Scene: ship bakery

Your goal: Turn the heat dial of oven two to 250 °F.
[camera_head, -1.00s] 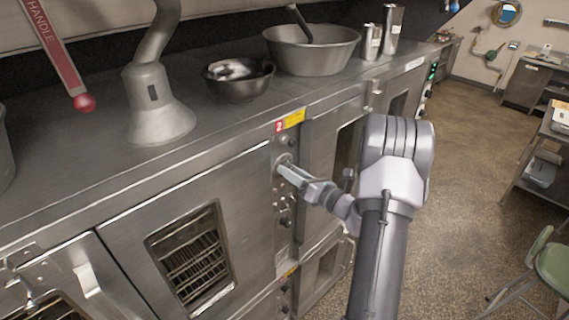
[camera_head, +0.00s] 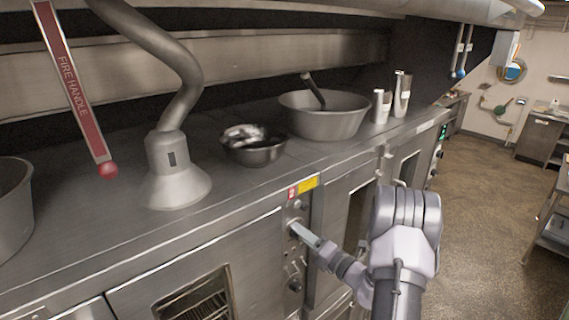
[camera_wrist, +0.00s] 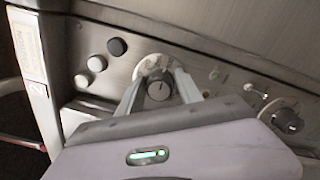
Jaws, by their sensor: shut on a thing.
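The heat dial (camera_wrist: 158,90) is a dark round knob with a pale ring, on the steel control panel (camera_head: 297,208) of an oven. A red and yellow label (camera_head: 304,187) is above that panel in the head view; a "2" shows on the label's edge (camera_wrist: 38,93) in the wrist view. My gripper (camera_wrist: 159,80) is shut on the dial, one finger on each side of it. In the head view my gripper (camera_head: 295,231) reaches the panel from the right and hides the dial. The dial's setting is too small to read.
A second dark knob (camera_wrist: 287,121) is right of the dial in the wrist view, with small switches between. Several round buttons (camera_wrist: 97,63) are to the left. The oven door (camera_head: 190,275) is left of the panel. Bowls (camera_head: 253,150) stand on top.

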